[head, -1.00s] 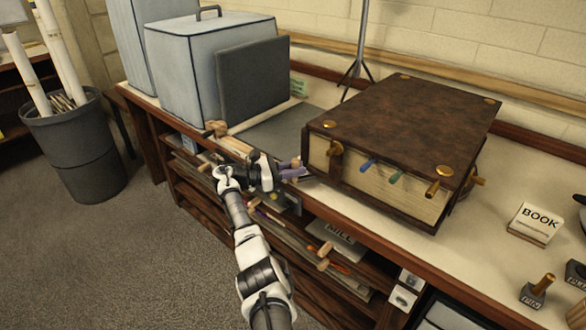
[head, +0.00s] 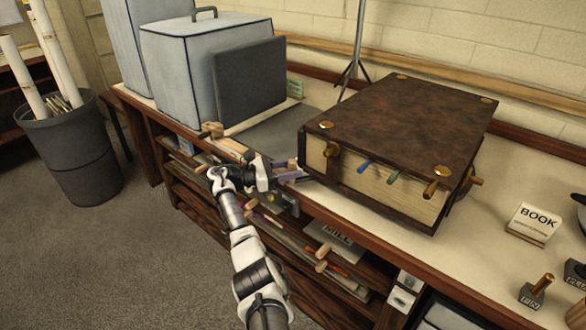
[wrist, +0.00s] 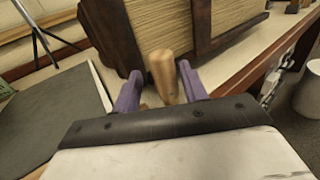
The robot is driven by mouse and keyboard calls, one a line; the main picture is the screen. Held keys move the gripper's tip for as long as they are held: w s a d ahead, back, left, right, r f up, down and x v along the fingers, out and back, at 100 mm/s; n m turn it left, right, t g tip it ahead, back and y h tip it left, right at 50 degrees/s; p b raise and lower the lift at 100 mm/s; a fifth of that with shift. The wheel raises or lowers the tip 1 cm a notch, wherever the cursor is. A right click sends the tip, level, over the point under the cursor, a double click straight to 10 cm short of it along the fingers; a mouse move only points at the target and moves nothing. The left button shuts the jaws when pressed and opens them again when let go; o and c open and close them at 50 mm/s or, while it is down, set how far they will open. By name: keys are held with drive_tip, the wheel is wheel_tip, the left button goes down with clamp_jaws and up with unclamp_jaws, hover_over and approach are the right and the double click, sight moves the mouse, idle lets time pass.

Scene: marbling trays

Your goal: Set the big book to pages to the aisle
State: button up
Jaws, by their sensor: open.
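The big book (head: 405,115) lies flat on the bench, with a brown mottled cover and brass corner studs. Its cream page edges (head: 410,197) face the front of the bench, with blue, green and wooden pegs sticking out. My gripper (head: 293,170) is at the book's near left corner, by the bench's front edge. In the wrist view my gripper's purple fingers (wrist: 161,92) are apart, with a rounded wooden peg (wrist: 164,72) showing between them. I cannot tell whether the fingers touch it. The book (wrist: 225,22) stands just beyond the fingers, with a dark strap over its pages.
A grey mat (head: 275,131) lies left of the book, before a pale blue case (head: 178,75) and a dark panel (head: 250,80). A BOOK sign (head: 534,222) stands at right. A tripod stand (head: 358,50) is behind. Shelves with protruding handles lie below the bench edge.

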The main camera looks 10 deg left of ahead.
drive_tip(key=b+v, duration=0.3)
drive_tip(key=v, duration=1)
drive_tip(key=shift+r, duration=0.1)
